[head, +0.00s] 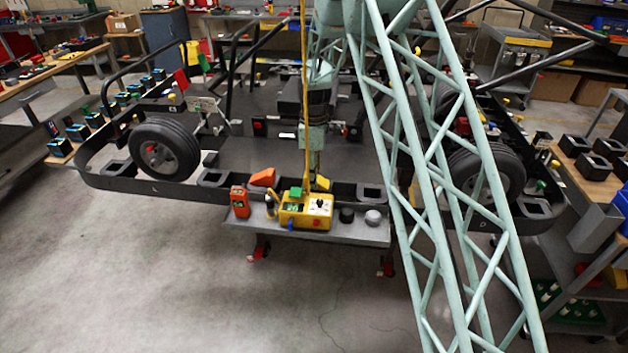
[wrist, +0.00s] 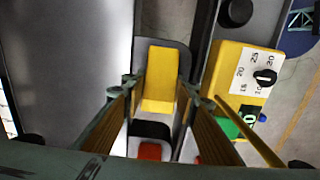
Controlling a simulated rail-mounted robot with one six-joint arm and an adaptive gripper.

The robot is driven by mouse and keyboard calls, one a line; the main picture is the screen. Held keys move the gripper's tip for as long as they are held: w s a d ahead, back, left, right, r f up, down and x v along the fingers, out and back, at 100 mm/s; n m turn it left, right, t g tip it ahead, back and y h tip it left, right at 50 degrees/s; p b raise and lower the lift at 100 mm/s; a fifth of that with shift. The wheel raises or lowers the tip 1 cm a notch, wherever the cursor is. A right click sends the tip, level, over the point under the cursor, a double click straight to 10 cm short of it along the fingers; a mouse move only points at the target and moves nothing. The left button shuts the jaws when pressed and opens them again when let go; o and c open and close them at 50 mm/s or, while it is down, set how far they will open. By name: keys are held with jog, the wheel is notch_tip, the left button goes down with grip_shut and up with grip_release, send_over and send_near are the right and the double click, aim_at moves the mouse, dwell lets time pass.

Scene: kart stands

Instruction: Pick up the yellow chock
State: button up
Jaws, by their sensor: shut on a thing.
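The yellow chock (wrist: 159,80) stands between my two gripper fingers (wrist: 158,100) in the wrist view, with a finger against each side. It lies over a dark rounded pocket; I cannot tell whether it touches it. In the head view, the yellow chock (head: 322,182) shows as a small patch just behind the yellow control box, below my gripper (head: 316,166). My gripper is shut on it.
The yellow control box (head: 305,212), with a dial and green block, stands close beside my gripper on a grey shelf (head: 385,237). An orange device (head: 240,202) and an orange wedge (head: 262,178) are to the left. A yellow cable (head: 304,90) hangs down. Kart wheels (head: 164,148) flank the frame.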

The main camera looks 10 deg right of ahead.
jog(key=shift+r, duration=4.65)
